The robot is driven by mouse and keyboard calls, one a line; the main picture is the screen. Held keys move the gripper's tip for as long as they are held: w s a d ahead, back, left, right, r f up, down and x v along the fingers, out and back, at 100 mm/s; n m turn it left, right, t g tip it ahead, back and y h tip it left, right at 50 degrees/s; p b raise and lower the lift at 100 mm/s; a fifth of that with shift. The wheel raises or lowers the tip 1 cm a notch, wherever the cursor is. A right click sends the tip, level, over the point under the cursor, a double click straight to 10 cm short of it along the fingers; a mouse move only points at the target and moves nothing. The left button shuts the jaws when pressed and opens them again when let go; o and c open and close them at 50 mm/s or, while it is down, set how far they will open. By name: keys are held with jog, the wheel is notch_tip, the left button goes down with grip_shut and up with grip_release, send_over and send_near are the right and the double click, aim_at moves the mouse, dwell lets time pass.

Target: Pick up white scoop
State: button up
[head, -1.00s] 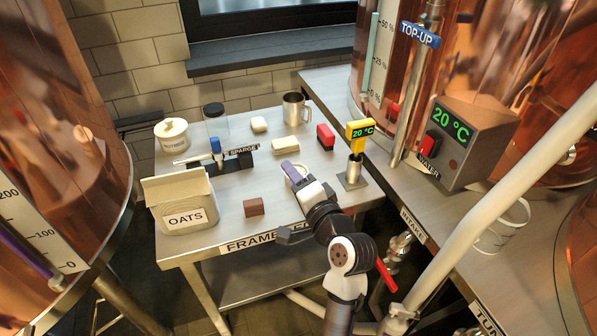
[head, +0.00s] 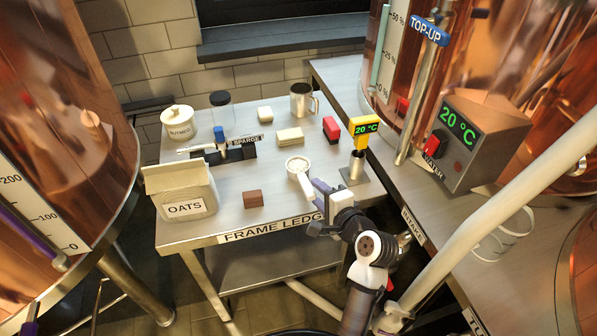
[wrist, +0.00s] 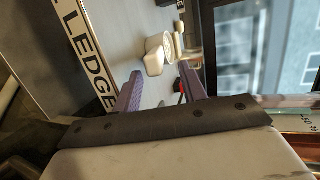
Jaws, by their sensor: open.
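The white scoop (head: 304,184) lies on the metal table, its round bowl toward the back and its handle toward the front right. My gripper (head: 319,189) is at the table's front right, just beside the handle end. Its purple fingers are apart, with nothing between them. In the wrist view the scoop (wrist: 154,63) shows beyond the open fingers (wrist: 160,86), handle end nearest. I cannot tell how high the fingers are above the table.
A yellow thermometer (head: 364,128) stands close on the right. Pale blocks (head: 290,137), a red block (head: 331,128) and a metal mug (head: 301,101) are behind. The table (head: 231,222) is clear in front of the scoop.

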aim_at(308, 184)
jog(key=shift+p+x, duration=0.55)
jog(key=shift+x, duration=2.25)
jog(key=shift+s+a+f, duration=0.1)
jog(key=shift+s, duration=0.05)
jog(key=shift+c, duration=0.4)
grip_shut()
